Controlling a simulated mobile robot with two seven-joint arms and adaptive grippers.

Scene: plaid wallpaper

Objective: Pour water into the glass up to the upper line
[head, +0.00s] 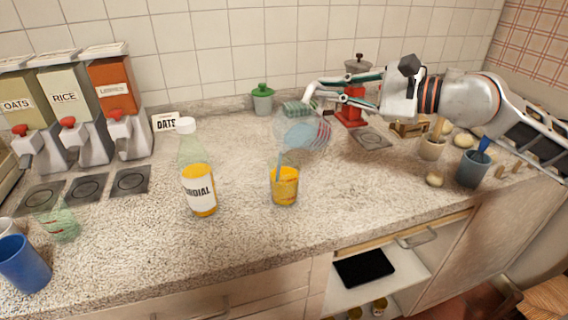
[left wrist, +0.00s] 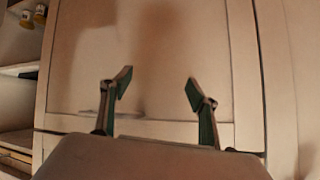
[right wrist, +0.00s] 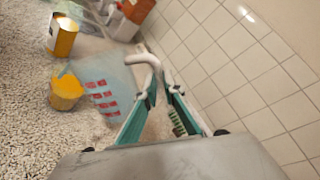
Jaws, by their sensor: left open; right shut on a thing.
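A clear jug of bluish water (head: 298,135) is tilted over the glass (head: 284,190), its mouth to the left. A thin pale-blue stream runs from it into the glass. The glass stands upright on the counter and looks orange-yellow; I cannot make out its lines. My right gripper (head: 311,105) is shut on the jug's white handle (right wrist: 146,60). In the right wrist view, the jug (right wrist: 100,88) shows red marks and the glass (right wrist: 66,93) is just left of it. My left gripper (left wrist: 158,87) is open and empty, facing a cabinet front.
A cordial bottle (head: 199,190) stands left of the glass. A blue cup (head: 23,265) and a green-tinted glass (head: 60,224) are at far left. Dispensers (head: 75,95) stand behind; a red grinder (head: 351,108) and grey cup (head: 473,168) are right. Counter in front is clear.

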